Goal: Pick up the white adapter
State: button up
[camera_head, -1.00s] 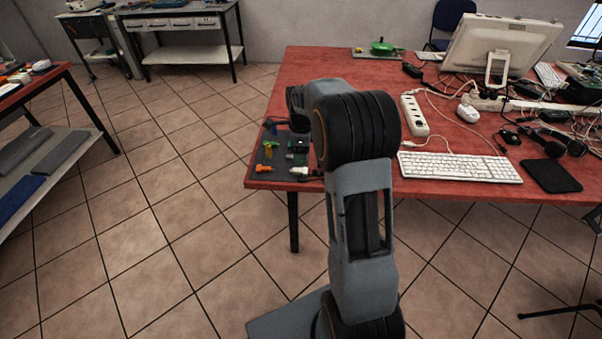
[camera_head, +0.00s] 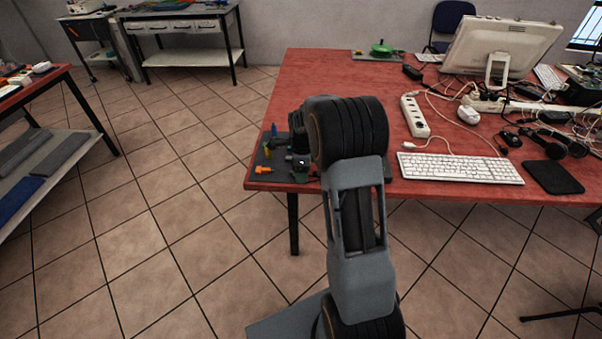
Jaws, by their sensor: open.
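My gripper (camera_head: 299,160) is dark and small in the view. It is low over the grey mat (camera_head: 262,180) at the left end of the red table, pointing down, and it is open. A small white piece that lay on this mat, perhaps the white adapter, is now mostly or wholly hidden by my gripper and arm. I cannot tell whether the fingers touch it. An orange piece (camera_head: 264,169) lies on the mat to the left of my gripper. A yellow-green piece (camera_head: 267,149) and a blue piece (camera_head: 274,130) are behind it.
On the red table (camera_head: 440,187), a white keyboard (camera_head: 460,168), a white power strip (camera_head: 415,117), a rounded white device (camera_head: 468,115) and tangled cables lie right of my arm. A monitor (camera_head: 500,45) stands behind them. Tiled floor is open to the left.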

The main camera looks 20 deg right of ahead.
jog(key=shift+c, duration=0.5)
grip_shut()
jog(key=shift+r, duration=0.55)
notch_tip(320, 180, up, 2)
jog(key=shift+r, duration=0.2)
jog(key=s+d+r, duration=0.1)
jog(key=s+r, duration=0.8)
jog(key=s, duration=0.5)
jog(key=shift+d+r+p, duration=0.15)
jog(key=shift+r+p, duration=0.1)
jog(key=shift+p, duration=0.2)
